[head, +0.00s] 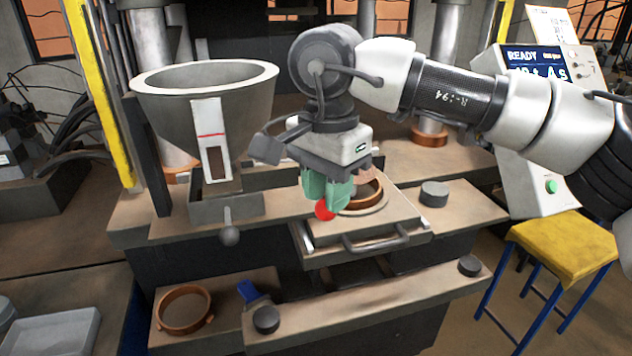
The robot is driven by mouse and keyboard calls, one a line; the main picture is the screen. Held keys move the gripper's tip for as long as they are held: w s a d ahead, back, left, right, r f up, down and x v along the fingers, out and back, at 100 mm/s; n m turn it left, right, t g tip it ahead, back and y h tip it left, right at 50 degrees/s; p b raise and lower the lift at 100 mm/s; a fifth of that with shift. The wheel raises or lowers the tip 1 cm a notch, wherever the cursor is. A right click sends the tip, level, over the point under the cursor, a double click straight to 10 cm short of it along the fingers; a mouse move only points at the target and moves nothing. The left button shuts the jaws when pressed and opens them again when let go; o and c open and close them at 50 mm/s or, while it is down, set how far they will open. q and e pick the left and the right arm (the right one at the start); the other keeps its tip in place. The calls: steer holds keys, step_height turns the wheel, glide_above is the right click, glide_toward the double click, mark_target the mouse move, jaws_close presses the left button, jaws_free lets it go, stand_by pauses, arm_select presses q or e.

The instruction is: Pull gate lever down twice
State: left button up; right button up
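A grey hopper (205,92) stands at the left, with a sight strip on its front and a grey box (225,207) below it. A short lever with a dark ball knob (229,236) hangs from the front of this box. A red ball knob (324,211) shows at the green fingertips of my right gripper (327,195). The fingers partly cover the red knob, and its stem is hidden. I cannot tell which knob is the gate lever's, nor whether the fingers grip the red one. My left gripper is out of view.
A drawer-like plate with a bar handle (375,242) carries a copper ring (365,193), right of the red knob. Another copper ring (184,309) and a blue piece (248,291) lie on the lower front ledge. A control panel (540,130) reads READY. A yellow stool (563,245) stands right.

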mark_target(324, 216)
steer(key=shift+w+a+f+b, duration=0.1)
steer(key=shift+f+b, duration=0.7)
steer(key=shift+f, duration=0.45)
steer(key=shift+w+f+b, duration=0.1)
steer(key=shift+f+b, duration=0.65)
steer(key=shift+f, duration=0.5)
steer(key=shift+s+r, duration=0.1)
steer(key=shift+r, duration=0.05)
step_height(324, 216, up, 3)
steer(key=shift+f+p, duration=0.1)
steer(key=shift+p, duration=1.15)
step_height(324, 216, up, 8)
steer(key=p, duration=0.6)
steer(key=shift+f, duration=0.15)
steer(key=shift+f, duration=0.1)
